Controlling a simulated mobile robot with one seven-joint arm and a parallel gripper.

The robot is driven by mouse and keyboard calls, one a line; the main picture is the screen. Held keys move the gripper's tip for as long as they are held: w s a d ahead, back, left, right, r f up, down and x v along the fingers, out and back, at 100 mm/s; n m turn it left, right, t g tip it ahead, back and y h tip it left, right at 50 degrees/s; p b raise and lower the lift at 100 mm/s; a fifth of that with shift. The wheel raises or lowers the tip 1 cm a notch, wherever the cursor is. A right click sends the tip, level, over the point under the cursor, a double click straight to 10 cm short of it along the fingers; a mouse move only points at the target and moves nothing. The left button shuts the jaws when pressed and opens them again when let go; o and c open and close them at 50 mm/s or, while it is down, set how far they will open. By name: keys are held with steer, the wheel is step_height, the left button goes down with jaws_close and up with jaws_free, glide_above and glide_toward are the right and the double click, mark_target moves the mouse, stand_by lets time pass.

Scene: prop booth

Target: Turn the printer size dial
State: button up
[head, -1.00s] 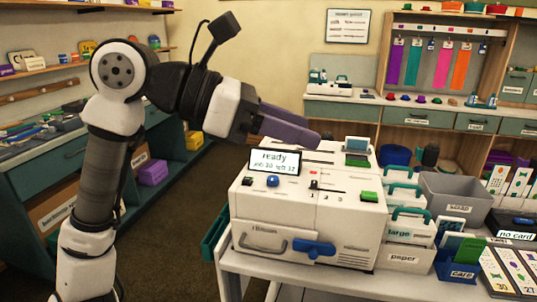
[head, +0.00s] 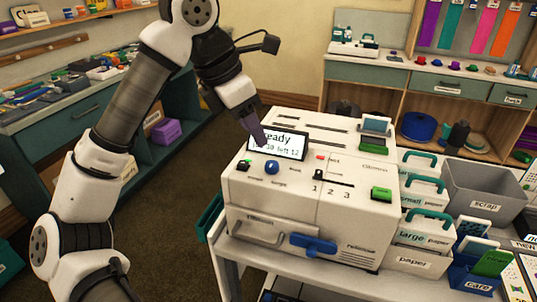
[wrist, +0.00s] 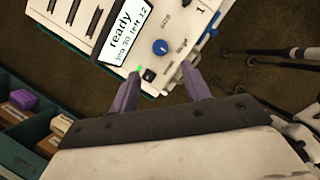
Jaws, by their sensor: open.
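The printer (head: 340,222) is a white boxy machine on a cart. A round blue dial (head: 272,167) sits on its top front, below the tilted screen (head: 277,145) reading "ready" and "left 12".
A small black control with a green light (head: 243,166) sits left of the dial. A slider (head: 335,178) marked 1 2 3 and a green button (head: 381,194) are to the right. A blue front lever (head: 312,244) sticks out. Paper bins (head: 424,228) and a scrap bin (head: 484,190) stand at the right.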

mark_target(272, 164)
steer(key=p+x, duration=0.1)
steer(key=x, duration=0.8)
steer(key=shift+w+d+f, duration=0.1)
steer(key=shift+c, duration=0.4)
steer(key=c, duration=0.9)
